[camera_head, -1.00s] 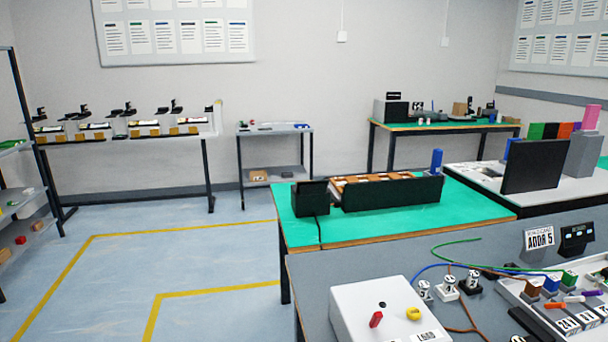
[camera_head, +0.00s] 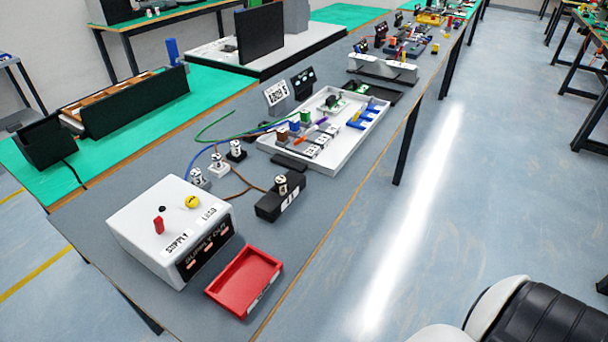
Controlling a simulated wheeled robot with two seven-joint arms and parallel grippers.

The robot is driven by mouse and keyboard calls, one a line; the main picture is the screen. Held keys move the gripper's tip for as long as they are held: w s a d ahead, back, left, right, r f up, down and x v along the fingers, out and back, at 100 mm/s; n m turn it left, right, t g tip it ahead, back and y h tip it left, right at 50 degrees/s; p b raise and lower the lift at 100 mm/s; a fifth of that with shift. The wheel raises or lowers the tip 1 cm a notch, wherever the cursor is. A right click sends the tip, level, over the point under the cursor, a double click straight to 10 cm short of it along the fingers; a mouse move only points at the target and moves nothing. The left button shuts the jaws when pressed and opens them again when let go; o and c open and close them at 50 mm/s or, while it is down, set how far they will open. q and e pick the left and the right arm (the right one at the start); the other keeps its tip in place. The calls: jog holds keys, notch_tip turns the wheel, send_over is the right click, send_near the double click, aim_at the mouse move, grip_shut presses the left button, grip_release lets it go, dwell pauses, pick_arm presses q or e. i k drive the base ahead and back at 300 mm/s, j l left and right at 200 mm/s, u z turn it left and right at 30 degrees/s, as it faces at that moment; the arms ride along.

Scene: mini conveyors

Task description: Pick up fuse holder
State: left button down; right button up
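A black block (camera_head: 281,203) with a white-and-black round top and a white label on its front lies on the grey bench, right of the white supply box. It may be the fuse holder, but its label is too small to read surely. Several smaller pieces with similar round tops, such as a white one (camera_head: 218,163) and a black one (camera_head: 236,150), stand behind it, with wires near them. Neither gripper shows. A white and black part of my own body is at the bottom right.
The white supply box (camera_head: 150,210) has a red lever and a yellow knob. An empty red tray (camera_head: 245,283) lies in front of it near the bench edge. A white tray (camera_head: 345,150) holds several parts farther back. Floor (camera_head: 440,220) right of the bench is clear.

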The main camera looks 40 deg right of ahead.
aim_at(270, 207)
jog(key=z, duration=0.95)
